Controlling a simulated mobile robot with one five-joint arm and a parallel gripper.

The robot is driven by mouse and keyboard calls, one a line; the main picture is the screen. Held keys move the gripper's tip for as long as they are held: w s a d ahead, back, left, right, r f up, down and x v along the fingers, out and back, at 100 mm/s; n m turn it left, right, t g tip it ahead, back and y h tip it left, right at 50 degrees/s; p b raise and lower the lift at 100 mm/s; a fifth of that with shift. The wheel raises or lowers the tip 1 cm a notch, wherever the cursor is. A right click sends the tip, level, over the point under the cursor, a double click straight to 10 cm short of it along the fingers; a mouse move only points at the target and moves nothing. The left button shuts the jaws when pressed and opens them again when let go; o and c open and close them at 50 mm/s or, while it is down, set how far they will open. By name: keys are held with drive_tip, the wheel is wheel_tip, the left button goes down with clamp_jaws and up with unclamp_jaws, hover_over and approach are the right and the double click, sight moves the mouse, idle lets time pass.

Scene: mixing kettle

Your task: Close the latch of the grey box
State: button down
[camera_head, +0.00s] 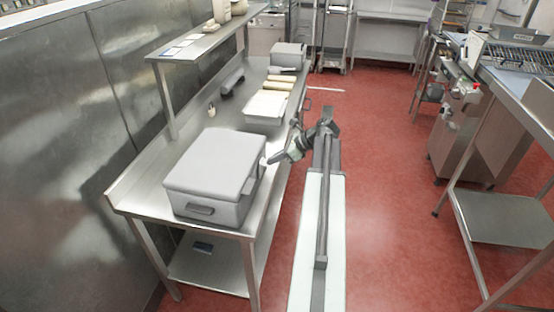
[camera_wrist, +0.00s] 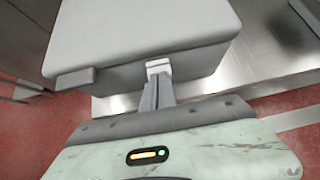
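The grey box (camera_head: 214,172) stands with its lid down on the near end of the steel table, and it fills the top of the wrist view (camera_wrist: 145,35). A small light latch (camera_wrist: 158,66) shows on the box's side, at the lid seam. My gripper (camera_head: 268,161) is at the box's right side in the head view. In the wrist view the fingers (camera_wrist: 156,82) are close together with their tips at the latch. I cannot tell whether they touch or grip it. Whether the latch is fastened is also hidden.
The steel table (camera_head: 150,182) runs along the wall under a raised shelf (camera_head: 200,45). A white tray (camera_head: 266,107) and a smaller grey box (camera_head: 288,54) stand farther along it. Red floor (camera_head: 375,190) is clear to the right, up to another steel table (camera_head: 505,217).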

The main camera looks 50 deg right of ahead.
drive_tip(key=shift+s+d, duration=0.1)
drive_tip(key=shift+d, duration=0.05)
drive_tip(key=shift+r+p, duration=0.8)
drive_tip(key=shift+p, duration=0.05)
drive_tip(key=shift+f, duration=0.1)
